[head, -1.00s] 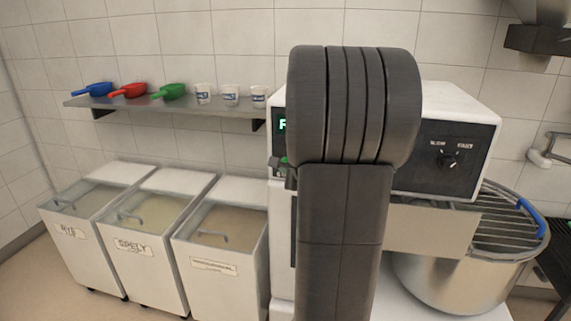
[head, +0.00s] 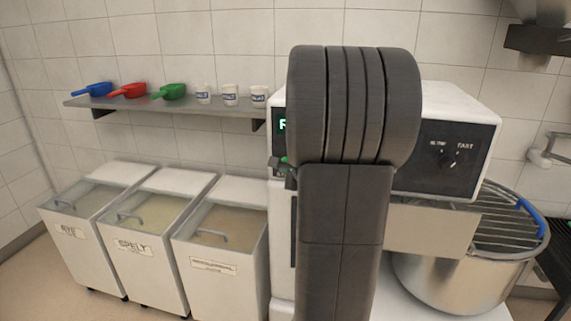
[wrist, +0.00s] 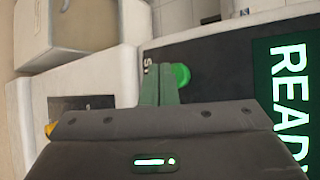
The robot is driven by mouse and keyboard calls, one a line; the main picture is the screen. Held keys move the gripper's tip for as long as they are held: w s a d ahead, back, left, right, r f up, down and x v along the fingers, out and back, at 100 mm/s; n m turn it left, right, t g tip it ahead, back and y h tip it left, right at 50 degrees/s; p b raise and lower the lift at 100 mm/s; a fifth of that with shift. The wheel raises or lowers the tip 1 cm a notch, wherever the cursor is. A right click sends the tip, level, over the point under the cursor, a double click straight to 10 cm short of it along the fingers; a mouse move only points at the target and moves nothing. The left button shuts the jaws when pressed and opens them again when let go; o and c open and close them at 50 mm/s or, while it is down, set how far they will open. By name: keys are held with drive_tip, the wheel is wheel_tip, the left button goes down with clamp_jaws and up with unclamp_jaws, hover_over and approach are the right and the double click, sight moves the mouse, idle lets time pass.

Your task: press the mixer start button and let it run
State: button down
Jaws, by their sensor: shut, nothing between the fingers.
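The mixer (head: 460,110) is white with a dark front panel and stands right of centre in the head view, partly hidden behind my arm. The round green start button (wrist: 182,75) is beside the display on the dark panel, near a partly hidden label. My gripper (wrist: 160,72) is shut and empty, its fingertips right beside the button in the wrist view. I cannot tell whether they touch it. My arm mostly hides the gripper in the head view.
A speed knob (head: 450,160) marked slow and fast is on the mixer. A steel bowl (head: 455,285) with a wire guard (head: 505,225) sits below right. Flour bins (head: 145,250) stand at left under a shelf (head: 180,108) with scoops and cups.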

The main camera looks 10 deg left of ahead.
drive_tip(key=shift+w, duration=0.1)
idle(0.3)
drive_tip(key=shift+w, duration=0.35)
drive_tip(key=shift+w, duration=0.4)
idle(0.6)
drive_tip(key=shift+s, duration=0.15)
drive_tip(key=shift+s+b, duration=0.3)
drive_tip(key=shift+s, duration=0.4)
drive_tip(key=s+b, duration=0.1)
drive_tip(key=s, duration=0.4)
drive_tip(key=shift+a, duration=0.1)
idle(0.3)
drive_tip(key=shift+w, duration=0.15)
idle(0.4)
